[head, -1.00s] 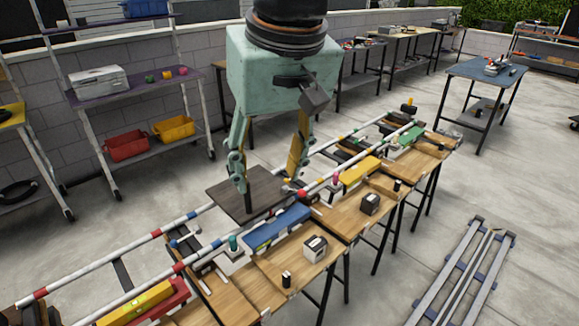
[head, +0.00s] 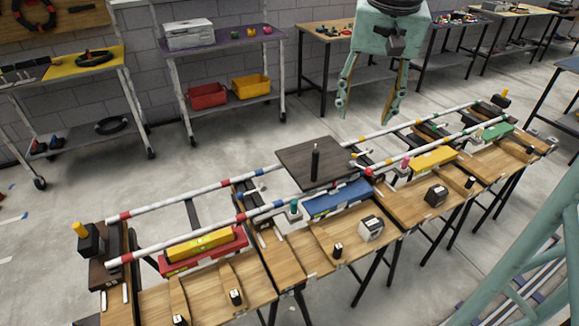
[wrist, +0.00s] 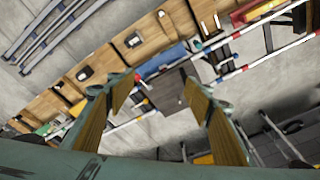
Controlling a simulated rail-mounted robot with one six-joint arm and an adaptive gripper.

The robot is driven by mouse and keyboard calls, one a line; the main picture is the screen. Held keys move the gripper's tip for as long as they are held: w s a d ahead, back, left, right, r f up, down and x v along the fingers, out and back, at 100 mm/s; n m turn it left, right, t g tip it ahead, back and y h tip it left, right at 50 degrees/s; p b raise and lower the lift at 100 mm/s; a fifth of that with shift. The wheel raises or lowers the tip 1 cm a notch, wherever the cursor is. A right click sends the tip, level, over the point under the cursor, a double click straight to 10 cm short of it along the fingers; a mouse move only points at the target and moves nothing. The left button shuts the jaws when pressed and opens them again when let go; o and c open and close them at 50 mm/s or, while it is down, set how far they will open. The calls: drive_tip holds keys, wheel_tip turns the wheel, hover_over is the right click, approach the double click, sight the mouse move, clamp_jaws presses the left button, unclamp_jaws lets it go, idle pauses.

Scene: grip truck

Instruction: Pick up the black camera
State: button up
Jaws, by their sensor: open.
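A small black box-like object with a pale face (head: 436,195), possibly the black camera, sits on the wooden tabletop right of centre in the head view. A similar box with a whiter face (head: 371,227) sits to its left; I cannot tell for sure which is the camera. Both also seem to show as small dark boxes in the wrist view, at the middle (wrist: 133,40) and further left (wrist: 84,74). My gripper (head: 365,112) is open and empty. It hangs in the air above and behind the row of tables, apart from both boxes.
Two striped rails (head: 210,206) run along the tables. A dark square plate (head: 296,160) with an upright black cylinder lies across them. Blue (head: 338,198), yellow (head: 433,159) and red (head: 204,254) blocks stand close by. Shelves with red (head: 207,96) and yellow bins stand behind.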

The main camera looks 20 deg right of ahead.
drive_tip(key=w+d+f+m+p, duration=0.1)
drive_tip(key=w+d+f, duration=0.15)
drive_tip(key=d, duration=0.35)
drive_tip(key=w+d+f+m+p, duration=0.1)
drive_tip(key=w+d+f+m, duration=0.15)
drive_tip(key=d, duration=0.35)
drive_tip(key=m+g+p, duration=0.2)
drive_tip(key=m+p, duration=0.3)
drive_tip(key=m, duration=0.2)
hover_over(440, 189)
wheel_tip(440, 189, down, 27)
drive_tip(key=shift+r+y, duration=0.2)
drive_tip(key=shift+y, duration=0.2)
drive_tip(key=shift+f+b, duration=0.7)
drive_tip(key=shift+f, duration=3.6)
drive_tip(key=shift+f+b, duration=0.45)
drive_tip(key=shift+f, duration=2.1)
